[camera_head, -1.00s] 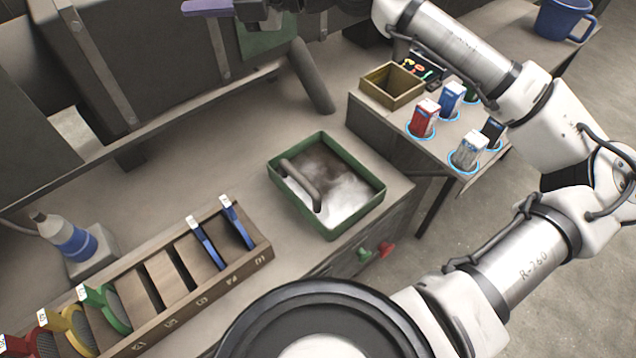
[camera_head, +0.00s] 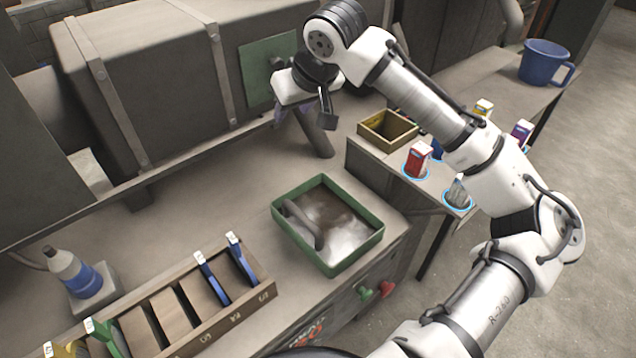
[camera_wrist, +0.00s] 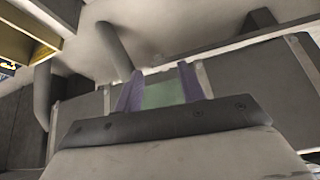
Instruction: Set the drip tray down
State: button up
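A green-walled rectangular tray (camera_head: 357,254), the only thing that looks like the drip tray, rests on the grey bench right of centre in the head view. It holds a brown and whitish wet-looking layer, and a grey curved bar or pipe end (camera_head: 304,222) reaches into its left part. My gripper (camera_head: 292,114) is above and behind the tray, apart from it, near the dark machine. In the wrist view my gripper (camera_wrist: 160,75) has its two purple fingers spread, with nothing seen held between them; a green panel shows behind.
A wooden rack (camera_head: 222,320) with blue-handled pieces stands front left, a bottle (camera_head: 75,270) beside it. The side table carries an open yellowish box (camera_head: 387,132), small cartons (camera_head: 418,160) and a blue mug (camera_head: 545,62). A thick pipe (camera_head: 318,136) stands behind the tray.

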aim_at(301, 213)
jog(key=s+d+f+n+g+h, duration=0.1)
jog(key=s+d+f+g+h, duration=0.15)
jog(key=s+g, duration=0.7)
jog(key=s+f, duration=0.1)
jog(key=f, duration=0.1)
jog(key=s+a+f+t, duration=0.1)
jog(key=f, duration=0.2)
jog(key=s+f+t, duration=0.1)
jog(key=f, duration=0.2)
jog(key=shift+s+a+f+t+y, duration=0.2)
jog(key=shift+s+a+t+y, duration=0.05)
jog(key=shift+s+y, duration=0.15)
jog(key=shift+p+x, duration=0.8)
jog(key=shift+x, duration=1.85)
jog(key=shift+s, duration=0.1)
grip_shut()
